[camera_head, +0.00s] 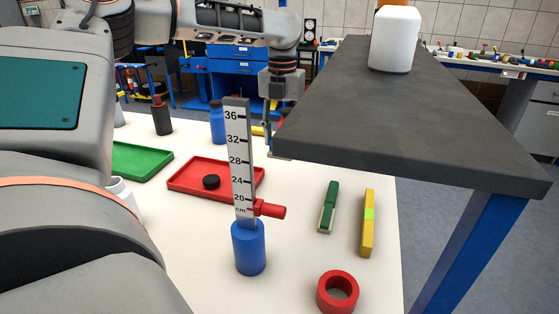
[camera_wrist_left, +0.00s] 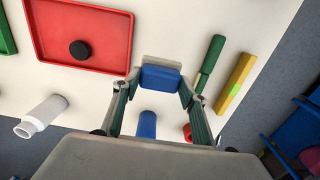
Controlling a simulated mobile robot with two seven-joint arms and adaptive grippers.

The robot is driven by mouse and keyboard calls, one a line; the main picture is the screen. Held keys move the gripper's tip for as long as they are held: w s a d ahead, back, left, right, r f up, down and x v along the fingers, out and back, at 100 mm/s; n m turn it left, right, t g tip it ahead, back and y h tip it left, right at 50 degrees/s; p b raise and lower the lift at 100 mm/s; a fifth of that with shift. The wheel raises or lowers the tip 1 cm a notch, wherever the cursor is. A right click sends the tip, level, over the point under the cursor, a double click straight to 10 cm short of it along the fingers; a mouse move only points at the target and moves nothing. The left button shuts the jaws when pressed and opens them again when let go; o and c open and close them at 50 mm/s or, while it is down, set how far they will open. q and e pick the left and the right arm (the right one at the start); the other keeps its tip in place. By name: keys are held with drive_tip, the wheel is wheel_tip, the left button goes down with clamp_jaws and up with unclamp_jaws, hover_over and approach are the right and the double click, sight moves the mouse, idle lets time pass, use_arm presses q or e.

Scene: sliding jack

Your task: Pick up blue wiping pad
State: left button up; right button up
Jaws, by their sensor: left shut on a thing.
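The blue wiping pad (camera_wrist_left: 161,78) is between the fingertips of my left gripper (camera_wrist_left: 159,86) in the left wrist view. The gripper is shut on it, with one finger on each of its short sides. A pale grey part shows along the pad's far edge. The white table lies below; I cannot tell how far above it the pad is. In the head view my left gripper (camera_head: 268,125) hangs behind the ruler, at the left edge of the dark raised slab. That slab hides part of it, and the pad is hard to make out there. My right gripper is not in view.
The dark slab (camera_head: 420,120) carries a white bottle (camera_head: 395,40). On the white table are a red tray (camera_head: 188,190) with a black puck (camera_head: 211,181), a ruler (camera_head: 238,150) on a blue base (camera_head: 249,248), a green block (camera_head: 327,207), a yellow bar (camera_head: 368,235) and a red ring (camera_head: 322,292).

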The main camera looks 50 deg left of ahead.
use_arm(q)
wheel_tip(320, 180, up, 14)
drive_tip(key=p, duration=0.2)
drive_tip(key=shift+o, duration=0.6)
